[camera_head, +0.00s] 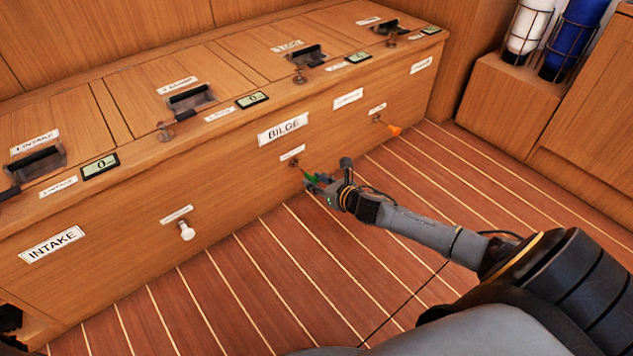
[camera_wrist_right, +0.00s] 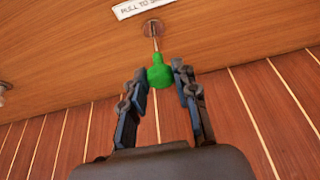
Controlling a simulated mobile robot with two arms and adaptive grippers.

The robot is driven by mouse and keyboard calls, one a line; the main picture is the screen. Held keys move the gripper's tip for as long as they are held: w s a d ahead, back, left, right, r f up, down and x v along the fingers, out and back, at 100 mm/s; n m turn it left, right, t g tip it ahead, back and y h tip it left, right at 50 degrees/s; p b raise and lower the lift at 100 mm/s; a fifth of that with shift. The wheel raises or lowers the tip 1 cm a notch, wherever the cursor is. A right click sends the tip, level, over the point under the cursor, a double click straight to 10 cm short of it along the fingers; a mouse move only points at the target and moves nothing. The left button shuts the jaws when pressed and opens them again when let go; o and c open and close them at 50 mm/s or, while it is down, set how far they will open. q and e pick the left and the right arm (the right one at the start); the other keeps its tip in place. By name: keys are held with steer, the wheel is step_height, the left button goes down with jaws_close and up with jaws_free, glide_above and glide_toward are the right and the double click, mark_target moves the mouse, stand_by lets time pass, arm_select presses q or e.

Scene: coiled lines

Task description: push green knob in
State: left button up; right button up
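The green knob (camera_head: 309,177) stands out from the front of the wooden bench on a thin stem, below the BILGE label (camera_head: 283,129). In the wrist view the green knob (camera_wrist_right: 160,74) sits between the fingertips of my right gripper (camera_wrist_right: 160,70), its stem running to a round plate (camera_wrist_right: 153,29) on the panel. The fingertips lie close against both sides of the knob and look shut on it. In the head view my right gripper (camera_head: 318,183) reaches the knob from the right, low over the floor. My left gripper is not seen.
Lidded compartments with latches and small displays line the bench top. The striped floor (camera_head: 230,290) in front is clear.

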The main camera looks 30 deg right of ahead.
mark_target(301, 169)
steer(key=shift+w, duration=0.15)
jaws_close()
steer(key=w, duration=0.5)
steer(key=shift+w+a, duration=0.1)
steer(key=shift+a, duration=0.1)
steer(key=shift+w+r, duration=0.1)
steer(key=shift+w, duration=0.05)
steer(key=o, duration=0.8)
jaws_free()
steer(key=shift+o, duration=1.2)
steer(key=shift+w, duration=0.15)
